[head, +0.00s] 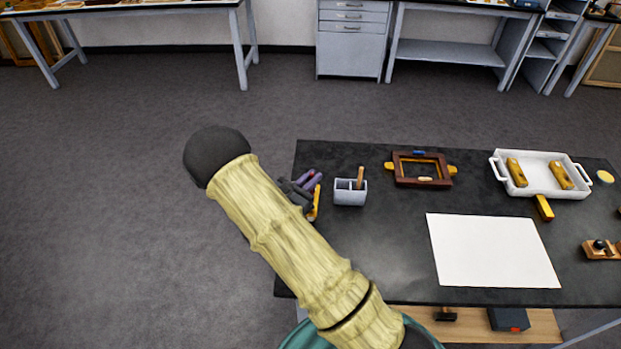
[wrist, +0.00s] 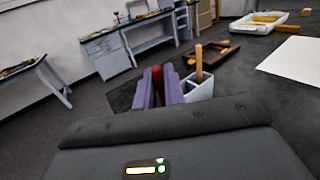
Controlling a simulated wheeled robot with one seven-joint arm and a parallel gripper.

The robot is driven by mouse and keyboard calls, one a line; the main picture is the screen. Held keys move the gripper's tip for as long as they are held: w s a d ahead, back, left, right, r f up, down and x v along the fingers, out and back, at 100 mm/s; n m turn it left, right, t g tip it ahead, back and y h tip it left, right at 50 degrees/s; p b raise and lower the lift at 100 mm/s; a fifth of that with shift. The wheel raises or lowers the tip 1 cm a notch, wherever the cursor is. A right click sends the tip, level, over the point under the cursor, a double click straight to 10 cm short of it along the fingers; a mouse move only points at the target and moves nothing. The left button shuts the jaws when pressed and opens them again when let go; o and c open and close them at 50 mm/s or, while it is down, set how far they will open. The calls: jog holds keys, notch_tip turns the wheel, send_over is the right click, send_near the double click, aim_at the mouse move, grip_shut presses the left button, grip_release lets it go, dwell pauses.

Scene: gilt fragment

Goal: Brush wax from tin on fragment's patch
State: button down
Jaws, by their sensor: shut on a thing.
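My gripper (head: 309,181) is over the table's left edge, beside a grey divided holder. In the wrist view its purple fingers (wrist: 159,88) are shut on a narrow dark red thing (wrist: 157,80), mostly hidden between them; I cannot tell whether it is a brush. Two gold-coloured pieces (head: 516,172) (head: 561,175) lie in a white tray (head: 540,193); I cannot tell whether either is the fragment. No patch can be made out.
The grey holder (head: 350,197) has a wooden handle (head: 360,177) standing in it. A brown frame (head: 422,183) with yellow side pieces lies behind. A white sheet (head: 490,250) covers the middle front of the dark table (head: 375,250). A wooden tool (head: 602,249) lies at right.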

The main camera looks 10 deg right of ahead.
jog(key=shift+f, duration=0.3)
jog(key=shift+w+d, duration=0.1)
jog(key=shift+w+d+r+b, duration=0.1)
jog(key=shift+w+d+b, duration=0.15)
jog(key=shift+w, duration=0.4)
jog(key=shift+w+d+b, duration=0.1)
jog(key=shift+w+d, duration=0.1)
jog(key=shift+w, duration=0.4)
jog(key=shift+s+a, duration=0.25)
jog(key=shift+s, duration=0.45)
jog(key=shift+s+a, duration=0.25)
jog(key=shift+s, duration=0.4)
jog(key=shift+w, duration=0.2)
jog(key=shift+w+d, duration=0.25)
jog(key=shift+w, duration=0.35)
jog(key=shift+w+d, duration=0.25)
jog(key=shift+w, duration=0.35)
jog(key=shift+s, duration=0.1)
